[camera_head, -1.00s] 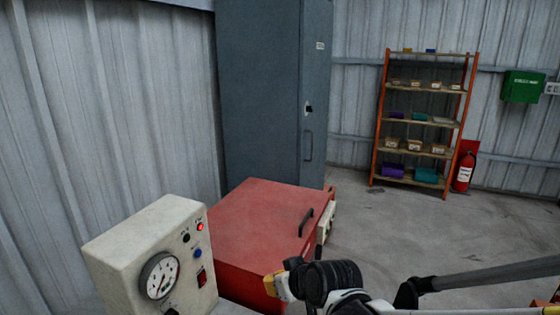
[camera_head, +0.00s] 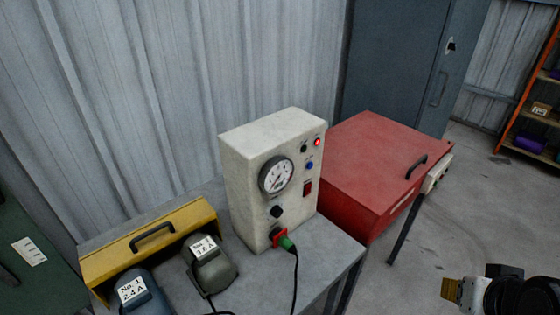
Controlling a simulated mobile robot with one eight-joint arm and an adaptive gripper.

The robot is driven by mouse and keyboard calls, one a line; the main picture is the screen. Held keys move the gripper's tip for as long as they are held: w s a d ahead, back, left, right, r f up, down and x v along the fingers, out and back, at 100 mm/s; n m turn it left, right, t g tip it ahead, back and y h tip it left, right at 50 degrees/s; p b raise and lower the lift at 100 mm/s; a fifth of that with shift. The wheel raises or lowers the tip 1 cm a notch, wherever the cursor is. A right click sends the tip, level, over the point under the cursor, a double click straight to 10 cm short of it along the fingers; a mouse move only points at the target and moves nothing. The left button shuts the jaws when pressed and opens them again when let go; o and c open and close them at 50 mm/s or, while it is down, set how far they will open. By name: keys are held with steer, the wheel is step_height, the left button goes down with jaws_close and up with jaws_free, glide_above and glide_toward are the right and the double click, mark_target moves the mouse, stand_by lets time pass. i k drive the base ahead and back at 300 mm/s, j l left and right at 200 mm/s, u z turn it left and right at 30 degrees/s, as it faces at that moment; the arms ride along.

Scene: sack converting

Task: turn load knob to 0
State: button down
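A cream control box (camera_head: 243,195) stands on a grey bench. On its front is a round white dial gauge (camera_head: 277,175). A black knob (camera_head: 276,211) sits below the gauge; its label and setting are too small to read, so I cannot tell for sure that it is the load knob. The end of my arm, with my gripper (camera_head: 452,290), shows at the lower right, well apart from the box. Its fingers cannot be made out, and nothing is seen held.
A green plug (camera_head: 286,243) with a black cable juts from the box front below the knob. A lit red lamp (camera_head: 317,142) is above. A red cabinet (camera_head: 365,160) stands right; a yellow cover (camera_head: 150,240) and grey units labelled No. 1 and No. 2 are left.

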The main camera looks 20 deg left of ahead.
mark_target(275, 211)
steer(key=u, duration=1.15)
